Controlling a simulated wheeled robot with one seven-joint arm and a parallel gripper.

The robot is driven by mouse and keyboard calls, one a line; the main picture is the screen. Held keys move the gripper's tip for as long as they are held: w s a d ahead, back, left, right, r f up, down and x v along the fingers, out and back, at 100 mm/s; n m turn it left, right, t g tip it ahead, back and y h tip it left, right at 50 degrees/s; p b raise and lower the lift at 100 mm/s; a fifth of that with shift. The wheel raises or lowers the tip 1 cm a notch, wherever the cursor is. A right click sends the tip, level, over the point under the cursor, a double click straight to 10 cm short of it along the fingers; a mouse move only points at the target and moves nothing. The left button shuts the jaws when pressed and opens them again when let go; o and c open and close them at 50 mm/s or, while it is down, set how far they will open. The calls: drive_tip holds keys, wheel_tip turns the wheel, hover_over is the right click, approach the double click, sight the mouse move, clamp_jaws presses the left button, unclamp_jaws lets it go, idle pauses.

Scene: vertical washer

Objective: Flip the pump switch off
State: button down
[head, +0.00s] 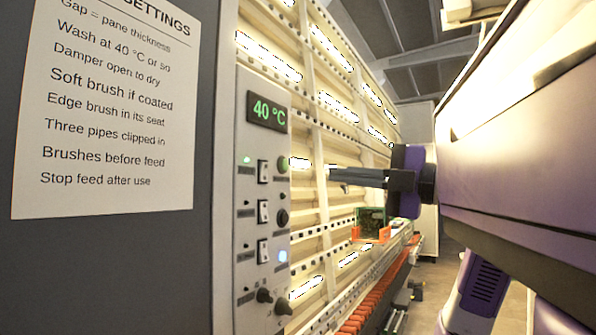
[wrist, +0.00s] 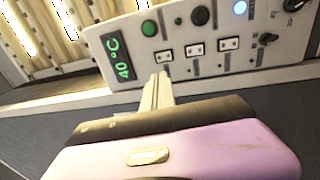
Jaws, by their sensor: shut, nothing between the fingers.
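The control panel (head: 245,140) has a column of three black-and-white rocker switches: top (head: 263,171), middle (head: 263,211) and bottom (head: 263,251). Their labels are too small to read, so I cannot tell which is the pump switch. A small green lamp (head: 246,160) glows beside the top switch; the lamps by the other two look dark. My gripper (head: 333,174) is shut and empty, pointing at the panel from the right, with a gap in between. In the wrist view, its fingertips (wrist: 161,78) appear just below the switch nearest the display (wrist: 165,55).
The panel also carries a green 40 °C display (head: 267,112), a green button (head: 283,163), a dark button (head: 283,217), a lit blue button (head: 283,256) and knobs (head: 264,295). A settings sheet (head: 110,110) hangs at left. An orange-based box (head: 371,224) sits along the machine.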

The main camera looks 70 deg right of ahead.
sight(267, 163)
drive_tip(key=p+x, duration=0.4)
drive_tip(key=x, duration=0.8)
drive_tip(key=shift+w+r, duration=0.15)
drive_tip(key=shift+w, duration=0.05)
drive_tip(key=shift+w+d, duration=0.2)
drive_tip(key=shift+w, duration=0.4)
drive_tip(key=shift+w, duration=0.15)
drive_tip(key=shift+w+r+b, duration=0.15)
drive_tip(key=shift+r+b, duration=0.1)
drive_tip(key=shift+b, duration=0.6)
drive_tip(key=shift+w+r, duration=0.15)
drive_tip(key=shift+r, duration=0.1)
